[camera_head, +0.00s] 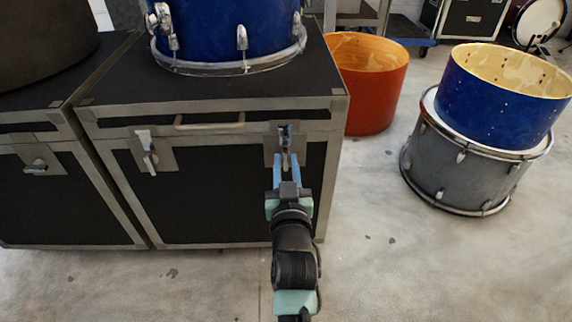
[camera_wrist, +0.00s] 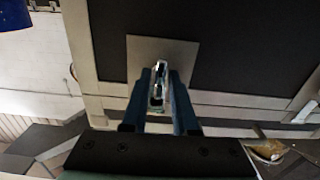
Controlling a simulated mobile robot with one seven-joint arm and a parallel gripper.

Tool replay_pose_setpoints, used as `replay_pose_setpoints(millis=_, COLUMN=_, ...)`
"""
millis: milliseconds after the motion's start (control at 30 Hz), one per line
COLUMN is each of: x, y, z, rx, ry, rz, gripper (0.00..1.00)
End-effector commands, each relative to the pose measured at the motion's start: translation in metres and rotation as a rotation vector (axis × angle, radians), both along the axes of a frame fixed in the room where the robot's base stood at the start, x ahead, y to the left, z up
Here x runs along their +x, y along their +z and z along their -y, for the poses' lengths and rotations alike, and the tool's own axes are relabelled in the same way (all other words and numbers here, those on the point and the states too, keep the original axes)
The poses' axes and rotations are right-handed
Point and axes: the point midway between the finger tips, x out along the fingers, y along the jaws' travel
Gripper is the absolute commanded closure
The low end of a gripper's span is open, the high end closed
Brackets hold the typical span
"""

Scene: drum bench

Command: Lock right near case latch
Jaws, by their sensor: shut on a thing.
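The right near case latch (camera_head: 285,140) is a metal latch on a grey plate on the front face of the black case (camera_head: 230,190), near its right corner. My gripper (camera_head: 288,163) reaches it from the front, its blue fingers shut on the latch's metal handle. In the wrist view my gripper (camera_wrist: 158,92) has one finger on each side of the latch (camera_wrist: 158,80), with the square plate (camera_wrist: 175,52) behind. The fingers hide part of the handle, so I cannot tell whether the latch is fastened.
A blue drum (camera_head: 225,30) stands on the case lid. A neighbouring case (camera_head: 70,205) is at left. An orange shell (camera_head: 368,85) and stacked drums (camera_head: 465,165) stand right. Floor in front is clear.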

Motion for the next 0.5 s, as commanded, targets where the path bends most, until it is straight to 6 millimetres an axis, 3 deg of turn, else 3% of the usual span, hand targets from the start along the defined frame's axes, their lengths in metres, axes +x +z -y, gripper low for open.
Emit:
replay_pose_setpoints(millis=300, x=-0.0005, y=-0.0014, z=-0.0003, rx=-0.002, ry=0.0, rz=-0.003, gripper=1.0)
replay_pose_setpoints(millis=333, x=-0.0005, y=-0.0014, z=-0.0003, rx=-0.002, ry=0.0, rz=-0.003, gripper=0.67)
replay_pose_setpoints(millis=400, x=-0.0004, y=-0.0012, z=-0.0003, rx=-0.002, ry=0.0, rz=-0.003, gripper=0.55)
replay_pose_setpoints(millis=500, x=-0.0003, y=-0.0009, z=-0.0003, rx=-0.001, ry=0.0, rz=-0.002, gripper=0.55)
